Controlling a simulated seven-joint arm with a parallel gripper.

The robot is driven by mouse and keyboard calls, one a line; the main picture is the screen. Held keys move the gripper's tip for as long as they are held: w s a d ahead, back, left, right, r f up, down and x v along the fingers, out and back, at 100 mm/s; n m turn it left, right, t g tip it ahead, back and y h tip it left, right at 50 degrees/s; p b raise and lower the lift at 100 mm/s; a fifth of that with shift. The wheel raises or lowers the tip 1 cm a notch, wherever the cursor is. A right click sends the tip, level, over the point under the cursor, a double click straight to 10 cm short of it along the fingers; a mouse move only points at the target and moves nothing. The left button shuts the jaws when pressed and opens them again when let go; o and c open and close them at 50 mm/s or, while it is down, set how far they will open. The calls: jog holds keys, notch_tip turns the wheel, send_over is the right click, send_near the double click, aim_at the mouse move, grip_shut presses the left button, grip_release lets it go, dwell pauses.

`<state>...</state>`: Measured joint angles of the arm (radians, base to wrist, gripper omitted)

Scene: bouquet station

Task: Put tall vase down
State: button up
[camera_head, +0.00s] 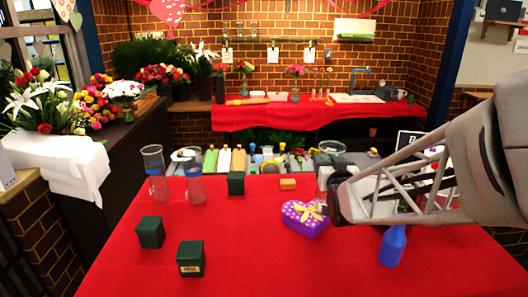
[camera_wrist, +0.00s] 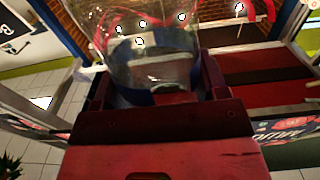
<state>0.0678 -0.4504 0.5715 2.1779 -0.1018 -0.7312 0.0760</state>
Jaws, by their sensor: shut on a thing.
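In the wrist view, my gripper (camera_wrist: 155,95) is shut on a clear glass vase (camera_wrist: 148,50), which stands up between the dark red jaws. A blue band shows low behind the glass. The jaws hide the lower part of the vase. In the head view, my arm reaches in from the right over the red table (camera_head: 290,262). The held vase cannot be made out clearly there, and whether it touches anything cannot be told. Two other tall clear glass vessels (camera_head: 155,175) (camera_head: 194,184) stand upright at the table's back left.
A purple heart-shaped box (camera_head: 300,222) lies at centre. A blue bottle (camera_head: 392,247) stands below my arm. Several small items line the back edge. The front middle of the table is clear.

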jog(key=shift+w, duration=0.85)
jog(key=shift+f, duration=0.15)
jog(key=shift+f, duration=1.75)
jog(key=o, duration=1.7)
jog(key=shift+f, duration=0.1)
jog(key=shift+c, duration=0.2)
jog(key=s, duration=1.2)
